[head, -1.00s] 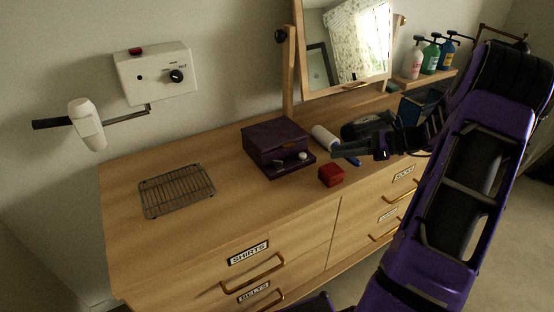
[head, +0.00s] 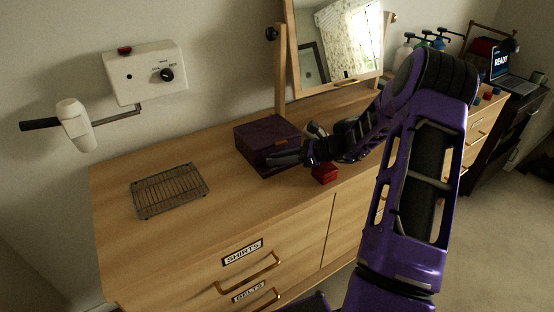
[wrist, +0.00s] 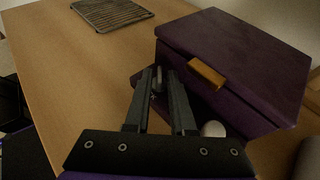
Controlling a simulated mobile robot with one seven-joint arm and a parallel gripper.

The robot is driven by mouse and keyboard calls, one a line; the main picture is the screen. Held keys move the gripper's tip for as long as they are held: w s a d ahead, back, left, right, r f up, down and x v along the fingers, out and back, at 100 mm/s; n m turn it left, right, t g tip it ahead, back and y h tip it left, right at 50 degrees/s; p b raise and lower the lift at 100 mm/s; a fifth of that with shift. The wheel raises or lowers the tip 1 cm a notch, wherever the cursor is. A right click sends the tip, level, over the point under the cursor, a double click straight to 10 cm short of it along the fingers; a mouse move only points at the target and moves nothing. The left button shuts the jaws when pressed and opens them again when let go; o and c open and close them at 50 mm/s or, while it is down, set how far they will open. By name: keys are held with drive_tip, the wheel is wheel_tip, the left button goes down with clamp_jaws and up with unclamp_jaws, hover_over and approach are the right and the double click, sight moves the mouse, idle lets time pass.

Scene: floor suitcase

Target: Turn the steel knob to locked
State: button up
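The purple box (head: 262,135) stands on the dresser. In the wrist view, its front (wrist: 235,70) has a small wooden tab and a low ledge with two knobs. The grey steel knob (wrist: 157,84) shows between my fingertips.
A small red box (head: 325,173) sits close under my gripper. A wire rack (head: 170,190) lies to the left on otherwise clear wood. A mirror (head: 340,40) stands behind. A white wall unit with a black dial (head: 145,73) hangs at the left.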

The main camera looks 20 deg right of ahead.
drive_tip(key=shift+w+a, duration=0.1)
drive_tip(key=shift+c, duration=0.3)
clamp_jaws()
